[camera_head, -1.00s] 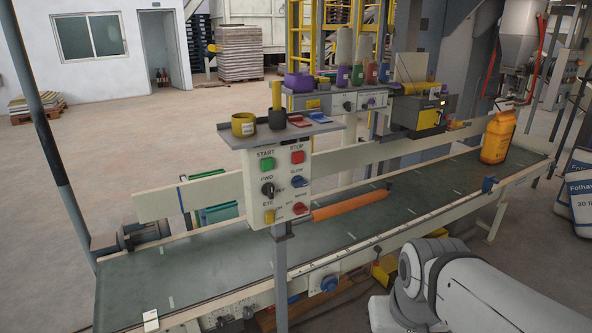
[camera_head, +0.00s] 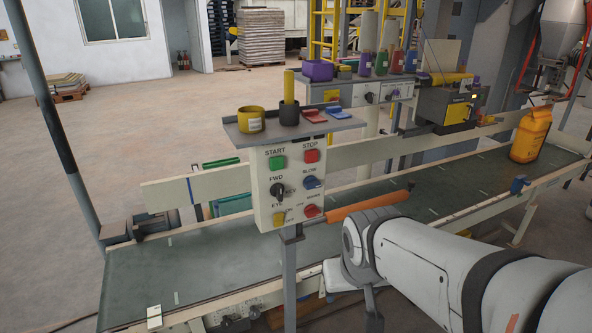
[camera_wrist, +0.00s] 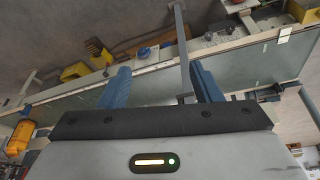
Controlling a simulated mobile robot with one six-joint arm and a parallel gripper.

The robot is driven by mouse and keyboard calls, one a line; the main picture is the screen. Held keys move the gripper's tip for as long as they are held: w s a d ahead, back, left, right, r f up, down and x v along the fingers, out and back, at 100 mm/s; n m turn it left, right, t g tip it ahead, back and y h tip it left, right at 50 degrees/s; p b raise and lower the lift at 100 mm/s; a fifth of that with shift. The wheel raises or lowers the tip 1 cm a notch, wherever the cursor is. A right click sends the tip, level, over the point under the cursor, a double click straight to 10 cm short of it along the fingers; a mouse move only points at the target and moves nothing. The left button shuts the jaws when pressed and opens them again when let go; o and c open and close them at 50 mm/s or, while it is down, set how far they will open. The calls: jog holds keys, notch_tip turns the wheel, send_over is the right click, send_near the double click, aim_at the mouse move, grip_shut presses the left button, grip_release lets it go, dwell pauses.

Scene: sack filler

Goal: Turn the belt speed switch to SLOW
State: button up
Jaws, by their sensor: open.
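The belt speed switch is the blue knob (camera_head: 311,182) under the SLOW label on the white control panel (camera_head: 265,208). Its pointer position is too small to tell. My arm is in front of the conveyor, low and right of the panel in the head view; my gripper's fingers cannot be made out there. In the wrist view my gripper (camera_wrist: 162,80) is open, with two blue fingers apart and nothing held between them. The panel's grey post (camera_wrist: 181,45) shows between and beyond the fingers. The switch itself does not show in the wrist view.
Near the blue knob are a green START button (camera_head: 277,163), a red STOP button (camera_head: 312,156), a black selector (camera_head: 277,190), a yellow switch (camera_head: 279,218) and a red knob (camera_head: 312,211). A shelf (camera_head: 243,136) overhangs them. An orange roller (camera_head: 368,206) lies right of the panel.

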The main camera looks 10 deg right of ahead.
jog(key=shift+o, duration=0.4)
jog(key=w+d+t+p, duration=0.1)
jog(key=w+d+t, duration=0.1)
jog(key=w, duration=0.7)
jog(key=w+d+n+t+p, duration=0.1)
jog(key=w+t, duration=0.4)
jog(key=w, duration=0.5)
jog(key=shift+w+d, duration=0.15)
jog(key=shift+d, duration=0.4)
jog(key=n+t+y+p, duration=0.2)
jog(key=n+t+y, duration=0.1)
jog(key=t+y, duration=0.3)
send_near(315, 186)
jog(key=w, duration=0.2)
jog(key=x, duration=0.2)
jog(key=p+x, duration=0.1)
jog(key=x, duration=0.1)
jog(key=p+x, duration=0.1)
jog(key=x, duration=0.1)
jog(key=shift+w+a, duration=0.1)
jog(key=shift+a, duration=0.35)
jog(key=shift+w+a, duration=0.2)
jog(key=shift+w, duration=0.5)
jog(key=shift+c, duration=0.4)
